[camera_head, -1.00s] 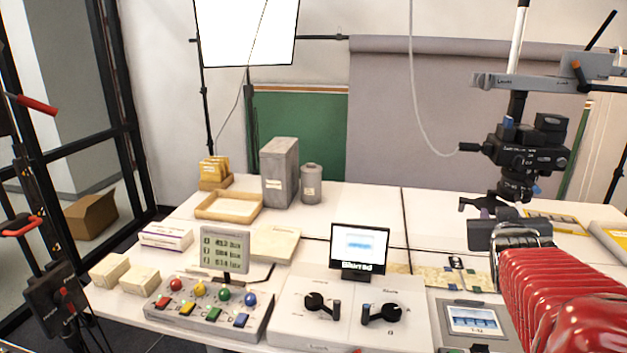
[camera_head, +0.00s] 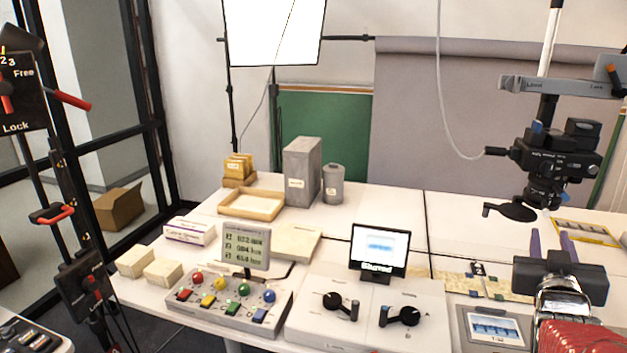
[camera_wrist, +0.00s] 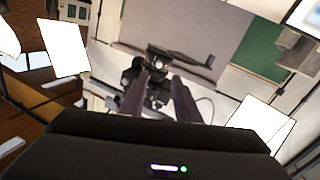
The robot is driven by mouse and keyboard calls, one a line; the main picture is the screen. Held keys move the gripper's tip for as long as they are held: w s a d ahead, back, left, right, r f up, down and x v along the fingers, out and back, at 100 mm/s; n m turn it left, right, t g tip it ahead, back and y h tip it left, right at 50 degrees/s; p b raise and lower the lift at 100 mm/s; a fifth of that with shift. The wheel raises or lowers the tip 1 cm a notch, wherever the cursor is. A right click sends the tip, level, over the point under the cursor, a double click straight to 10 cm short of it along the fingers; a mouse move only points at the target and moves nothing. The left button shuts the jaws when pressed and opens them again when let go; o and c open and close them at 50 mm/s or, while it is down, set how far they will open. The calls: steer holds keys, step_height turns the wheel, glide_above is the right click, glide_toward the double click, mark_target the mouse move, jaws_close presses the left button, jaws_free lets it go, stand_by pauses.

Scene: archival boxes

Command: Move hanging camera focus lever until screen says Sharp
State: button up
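The hanging camera (camera_head: 553,150) points its lens down over the table at the right. Its black focus lever (camera_head: 511,209) sticks out to the left from the lens, and seems to show in the wrist view (camera_wrist: 192,57). The small screen (camera_head: 380,248) shows a blurry blue picture and a word that looks like "Blurred". My gripper (camera_head: 550,238) is below and slightly right of the lever, its purple fingers pointing up, apart and empty. In the wrist view my gripper (camera_wrist: 161,76) has the camera body (camera_wrist: 157,82) in line behind its fingers; no contact is visible.
A panel with two black knobs (camera_head: 340,302) stands before the screen. A button console (camera_head: 230,308) is to its left. A print (camera_head: 494,327) lies below the hanging camera. Grey boxes (camera_head: 302,172) and a wooden tray (camera_head: 252,204) stand at the back left.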

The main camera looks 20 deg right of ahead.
mark_target(545, 215)
steer(key=shift+x, duration=6.75)
steer(key=shift+c, duration=0.5)
jaws_close()
steer(key=shift+f, duration=0.1)
